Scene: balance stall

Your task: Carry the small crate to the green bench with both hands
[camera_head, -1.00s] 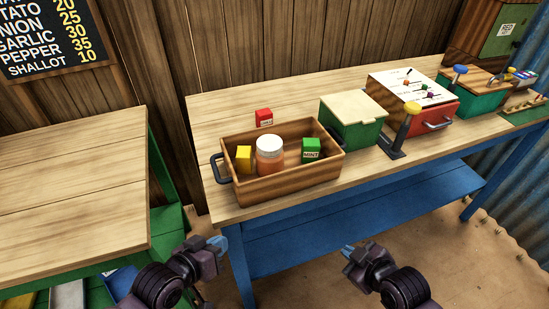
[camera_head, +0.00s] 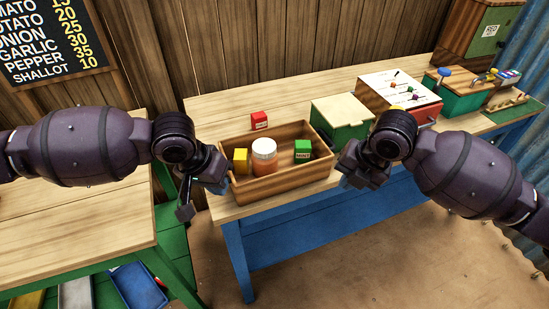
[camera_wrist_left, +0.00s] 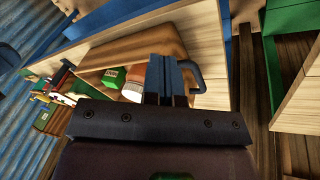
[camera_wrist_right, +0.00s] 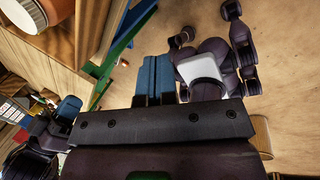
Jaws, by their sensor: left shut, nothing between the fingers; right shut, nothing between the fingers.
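The small wooden crate (camera_head: 288,187) stands on the blue-legged table, holding a yellow box (camera_head: 240,160), a white-lidded jar (camera_head: 264,157) and a green mint box (camera_head: 303,150). My left gripper (camera_head: 220,186) is shut and empty at the crate's left end. In the left wrist view its blue fingers (camera_wrist_left: 168,72) appear beside the crate's dark handle (camera_wrist_left: 198,78), apparently not around it. My right gripper (camera_head: 344,180) is shut and empty just off the crate's right end; its fingers (camera_wrist_right: 153,75) show in the right wrist view. The right handle is hidden. The green bench (camera_head: 100,212) is at left, its top clear where visible.
A red box (camera_head: 259,120) sits behind the crate. A green lidded box (camera_head: 342,115), a red-sided box with a white top (camera_head: 398,88) and other stall items fill the table's right. Trays (camera_head: 138,286) lie on the bench's lower shelf. A floor gap separates bench and table.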

